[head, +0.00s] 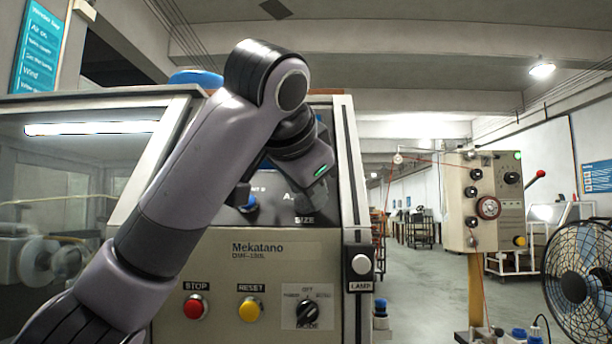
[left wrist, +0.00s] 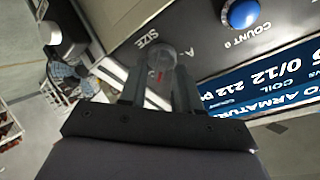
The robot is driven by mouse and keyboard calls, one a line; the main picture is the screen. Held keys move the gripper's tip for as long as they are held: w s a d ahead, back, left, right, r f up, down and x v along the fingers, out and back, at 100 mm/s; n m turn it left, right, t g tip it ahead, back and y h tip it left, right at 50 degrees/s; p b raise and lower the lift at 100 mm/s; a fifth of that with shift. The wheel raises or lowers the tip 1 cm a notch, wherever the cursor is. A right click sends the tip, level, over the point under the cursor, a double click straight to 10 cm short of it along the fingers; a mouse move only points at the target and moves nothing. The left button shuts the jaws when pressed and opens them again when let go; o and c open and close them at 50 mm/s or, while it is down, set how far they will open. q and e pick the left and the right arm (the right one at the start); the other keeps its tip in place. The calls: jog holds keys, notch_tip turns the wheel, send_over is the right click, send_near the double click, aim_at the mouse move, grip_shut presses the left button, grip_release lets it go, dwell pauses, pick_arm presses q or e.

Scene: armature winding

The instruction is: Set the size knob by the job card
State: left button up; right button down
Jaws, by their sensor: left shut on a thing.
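I cannot make out a job card. My right gripper is in neither view.
A blue COUNT knob (left wrist: 240,13) and a blue display (left wrist: 268,85) are close to my gripper. Below are a red STOP button (head: 195,307), a yellow RESET button (head: 250,309) and a mode knob (head: 308,312). A tension box (head: 484,200) and fan (head: 582,285) stand right.

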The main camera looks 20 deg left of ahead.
pick_arm(q)
jog(key=shift+m+h+p, duration=0.3)
jog(key=shift+m+p, duration=0.3)
jog(key=shift+m, duration=0.6)
jog(key=o, duration=0.7)
jog(key=b+v, duration=0.2)
jog(key=v, duration=0.5)
jog(key=shift+r, duration=0.15)
